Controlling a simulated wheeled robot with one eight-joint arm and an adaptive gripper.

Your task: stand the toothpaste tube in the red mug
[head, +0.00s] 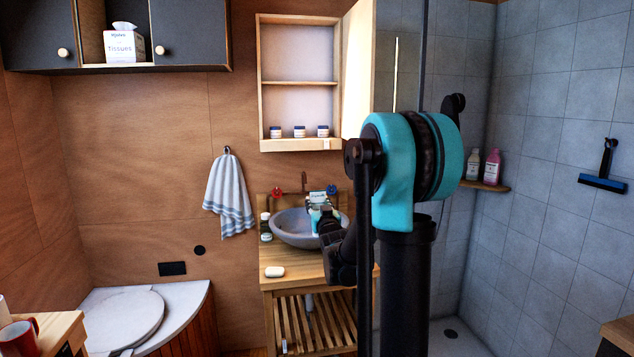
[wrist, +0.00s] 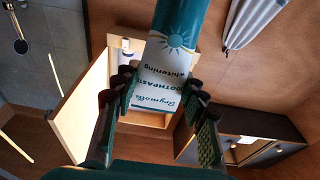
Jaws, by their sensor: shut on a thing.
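The toothpaste tube (wrist: 172,62), white with teal bands and lettering, is between the two dark fingers of my gripper (wrist: 158,92) in the wrist view. My gripper is shut on it. In the head view my gripper (head: 325,222) is in front of the sink, with the white and teal tube (head: 317,198) showing above it, small and partly hidden. The red mug (head: 18,336) stands on a wooden surface at the lower left edge of the head view, cut off by the frame and far from my gripper. It is out of the wrist view.
An open cabinet (head: 299,95) hangs above. The toilet (head: 125,318) lies between vanity and mug.

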